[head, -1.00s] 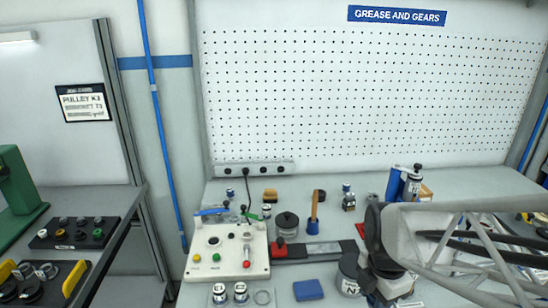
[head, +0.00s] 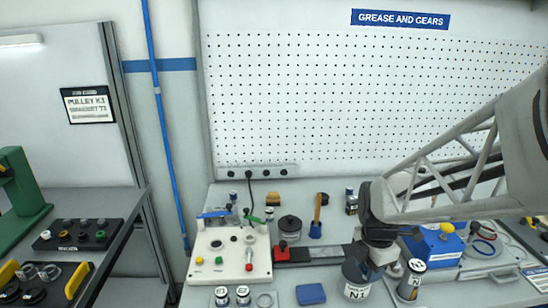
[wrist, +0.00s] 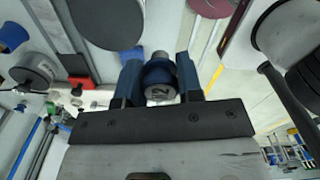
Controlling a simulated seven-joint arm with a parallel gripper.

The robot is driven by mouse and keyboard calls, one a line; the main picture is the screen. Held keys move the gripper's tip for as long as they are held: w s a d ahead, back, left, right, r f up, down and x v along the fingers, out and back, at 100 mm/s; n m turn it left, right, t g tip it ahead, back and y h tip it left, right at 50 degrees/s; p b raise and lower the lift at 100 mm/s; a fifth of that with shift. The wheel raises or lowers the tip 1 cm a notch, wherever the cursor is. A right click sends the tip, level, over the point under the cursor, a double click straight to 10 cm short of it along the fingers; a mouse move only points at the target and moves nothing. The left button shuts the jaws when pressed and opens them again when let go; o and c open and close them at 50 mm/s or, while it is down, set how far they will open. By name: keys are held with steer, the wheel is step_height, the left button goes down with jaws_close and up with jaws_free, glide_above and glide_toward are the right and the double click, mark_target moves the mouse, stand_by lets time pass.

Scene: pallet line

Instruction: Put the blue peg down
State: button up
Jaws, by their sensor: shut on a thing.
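The blue peg (wrist: 158,74) is between the two dark fingers of my gripper (wrist: 160,84) in the wrist view. It has a dark blue body and a grey end with a printed mark. My gripper is shut on it.
A blue box with a yellow knob (head: 436,246) stands right of the gripper. A second labelled canister (head: 412,279) is in front of it. A blue block (head: 310,294), a dark strip (head: 306,253) and a white control box (head: 230,256) lie to the left.

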steer(key=shift+w+d+f, duration=0.1)
steer(key=shift+w+d, duration=0.1)
steer(key=shift+w, duration=0.9)
steer(key=shift+w+d+f, duration=0.1)
steer(key=shift+w+d, duration=0.05)
steer(key=shift+w, duration=0.95)
steer(key=shift+w+d+f, duration=0.1)
steer(key=shift+w+d, duration=0.1)
steer(key=shift+w, duration=0.9)
steer(key=shift+f, duration=1.75)
steer(key=shift+f, duration=0.2)
steer(key=o, duration=0.9)
steer(key=shift+r, duration=0.2)
step_height(320, 180, up, 12)
